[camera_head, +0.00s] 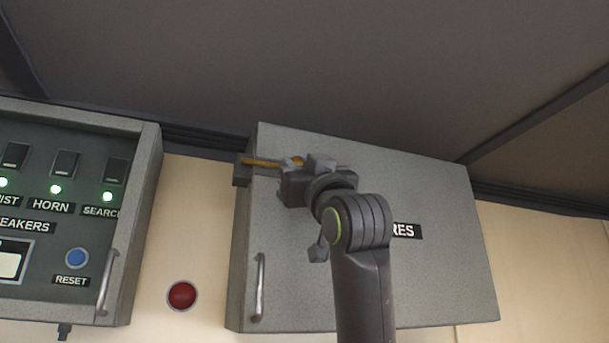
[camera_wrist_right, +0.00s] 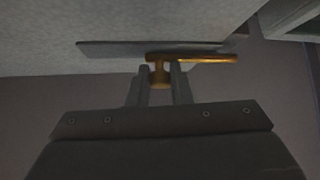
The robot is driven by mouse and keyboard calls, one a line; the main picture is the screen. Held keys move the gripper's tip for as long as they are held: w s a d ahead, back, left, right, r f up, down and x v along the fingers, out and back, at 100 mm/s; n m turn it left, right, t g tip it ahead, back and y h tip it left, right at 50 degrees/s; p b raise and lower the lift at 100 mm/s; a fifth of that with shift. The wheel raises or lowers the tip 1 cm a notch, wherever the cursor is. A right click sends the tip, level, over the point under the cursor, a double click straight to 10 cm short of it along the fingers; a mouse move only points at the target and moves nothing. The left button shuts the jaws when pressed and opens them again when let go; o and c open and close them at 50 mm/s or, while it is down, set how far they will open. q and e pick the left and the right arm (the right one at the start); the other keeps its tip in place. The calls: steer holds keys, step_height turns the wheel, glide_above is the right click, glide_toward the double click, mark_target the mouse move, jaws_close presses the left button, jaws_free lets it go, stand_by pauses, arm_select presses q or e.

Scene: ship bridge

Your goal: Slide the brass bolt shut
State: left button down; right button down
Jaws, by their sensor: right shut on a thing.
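The brass bolt (camera_head: 262,163) lies level across the upper left of a grey cabinet door, and its left end reaches to a dark catch block (camera_head: 242,171) at the cabinet's left edge. My right gripper (camera_head: 297,164) is at the bolt and hides its right part. In the right wrist view, my right gripper's fingers (camera_wrist_right: 162,82) are shut on the bolt's round brass knob (camera_wrist_right: 159,74). The bolt's rod (camera_wrist_right: 205,58) runs to the right there, along a dark backing plate (camera_wrist_right: 115,48). How deep the rod sits in the catch cannot be told. My left gripper is not in view.
The grey cabinet (camera_head: 450,270) has a label partly hidden by my arm and a vertical handle (camera_head: 259,287) at lower left. A switch panel (camera_head: 140,180) with lit green lamps stands at left. A red button (camera_head: 182,295) sits on the wall between them.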

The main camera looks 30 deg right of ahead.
steer(key=c, duration=1.3)
jaws_free()
steer(key=shift+a, duration=0.2)
steer(key=shift+c, duration=0.2)
steer(key=shift+o, duration=0.2)
steer(key=shift+a, duration=0.1)
steer(key=shift+f, duration=0.1)
arm_select(q)
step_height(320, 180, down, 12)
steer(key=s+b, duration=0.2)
steer(key=b, duration=0.9)
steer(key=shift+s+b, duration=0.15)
steer(key=shift+b, duration=0.15)
arm_select(e)
steer(key=v, duration=1.7)
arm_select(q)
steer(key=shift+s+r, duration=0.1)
arm_select(e)
steer(key=shift+f, duration=0.15)
